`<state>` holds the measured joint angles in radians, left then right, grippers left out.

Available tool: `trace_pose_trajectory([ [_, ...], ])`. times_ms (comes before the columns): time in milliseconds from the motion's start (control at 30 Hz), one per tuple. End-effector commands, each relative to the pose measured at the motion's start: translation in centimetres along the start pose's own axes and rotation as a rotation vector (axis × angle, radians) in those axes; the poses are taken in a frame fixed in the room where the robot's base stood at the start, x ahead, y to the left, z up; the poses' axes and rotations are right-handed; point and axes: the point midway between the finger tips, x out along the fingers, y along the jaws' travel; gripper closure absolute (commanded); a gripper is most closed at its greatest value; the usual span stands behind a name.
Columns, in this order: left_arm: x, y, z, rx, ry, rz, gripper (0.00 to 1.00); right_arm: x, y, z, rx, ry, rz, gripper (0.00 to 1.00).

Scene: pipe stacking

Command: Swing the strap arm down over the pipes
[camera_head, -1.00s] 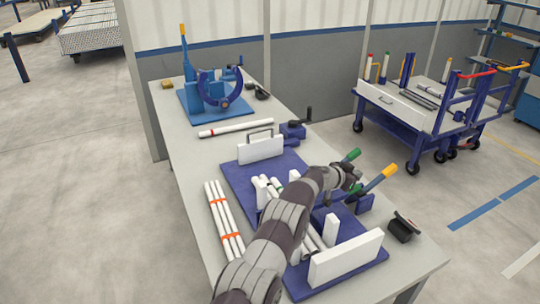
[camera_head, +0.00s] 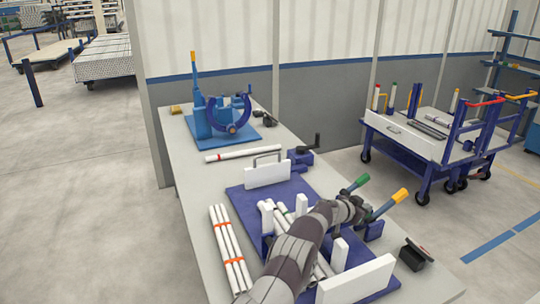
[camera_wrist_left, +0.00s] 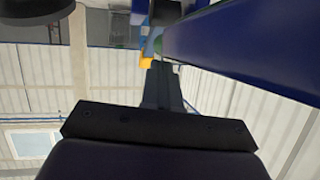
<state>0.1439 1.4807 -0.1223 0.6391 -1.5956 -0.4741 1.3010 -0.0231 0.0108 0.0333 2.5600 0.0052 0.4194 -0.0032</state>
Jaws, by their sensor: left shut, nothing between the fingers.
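White pipes (camera_head: 268,216) lie between white upright posts on the blue fixture plate (camera_head: 243,200), partly hidden by my left arm. Two levers rise at the fixture's right side, one with a green handle (camera_head: 358,184) and one with a yellow handle (camera_head: 392,203). Which one belongs to the strap arm I cannot tell. My left gripper (camera_head: 354,211) is shut and empty, beside the bases of these levers; contact is unclear. In the left wrist view, its fingers (camera_wrist_left: 161,88) point toward a yellow part (camera_wrist_left: 146,61), with a broad blue bar (camera_wrist_left: 245,48) close at upper right.
Banded white pipes (camera_head: 230,248) lie on the table left of the fixture. White blocks (camera_head: 268,175) and (camera_head: 357,282) flank the fixture. A black device (camera_head: 415,255) sits near the right edge.

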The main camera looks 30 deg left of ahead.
Motion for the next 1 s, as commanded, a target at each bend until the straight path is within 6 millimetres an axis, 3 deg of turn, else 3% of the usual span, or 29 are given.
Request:
trace_pose_trajectory([
  [33,0.0,0.2,1.1,-0.008,-0.024,0.004,1.0,-0.4,0.0,-0.1,0.0,0.0,0.0,0.36],
  [67,-0.1,0.3,0.7,-0.008,-0.023,0.003,1.0,-0.7,0.0,-0.1,0.0,0.0,0.0,0.36],
  [267,-1.6,0.9,-4.2,-0.001,-0.007,0.0,1.0,-4.1,0.0,-0.5,0.0,0.0,0.0,0.36],
  [367,-2.3,1.3,-5.9,0.002,-0.002,-0.001,1.0,-3.3,0.0,-0.4,0.0,0.001,0.0,0.36],
  [600,-4.5,1.8,-10.9,0.002,0.001,-0.002,1.0,-4.0,0.0,-0.5,0.0,0.0,0.0,0.36],
  [767,-5.3,2.0,-12.6,0.002,0.002,-0.002,1.0,-4.3,0.0,-0.5,0.0,0.0,0.0,0.36],
  [1000,-5.5,2.1,-13.1,0.002,0.002,-0.002,1.0,-4.4,0.0,-0.5,0.0,0.0,0.0,0.36],
])
